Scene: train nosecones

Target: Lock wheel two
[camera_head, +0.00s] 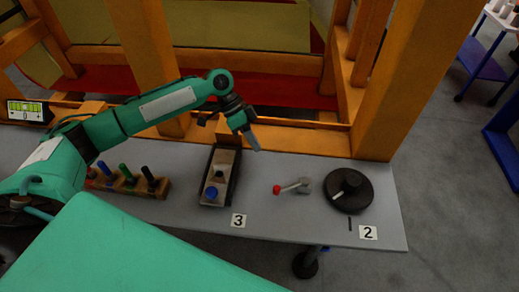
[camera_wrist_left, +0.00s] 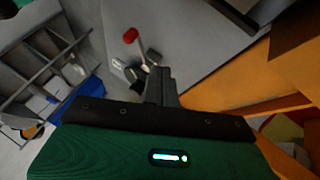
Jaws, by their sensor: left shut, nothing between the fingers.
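Wheel two is a round black handwheel (camera_head: 348,190) with a knob on top, at the right end of the grey table, by a label marked 2 (camera_head: 368,232). Just left of it is a small grey lever with a red knob (camera_head: 277,189). The lever's red knob also shows in the left wrist view (camera_wrist_left: 131,35), with its grey base partly hidden behind the fingers. My left gripper (camera_head: 255,146) is shut and empty, above the table behind and left of the lever, apart from it. It shows in the left wrist view too (camera_wrist_left: 161,84). My right gripper is not in view.
A box with a blue button (camera_head: 211,193) stands left of the lever, by a label marked 3 (camera_head: 238,220). A wooden block with several coloured handles (camera_head: 128,181) is farther left. An orange post (camera_head: 400,80) rises behind the handwheel. The tabletop around the lever is clear.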

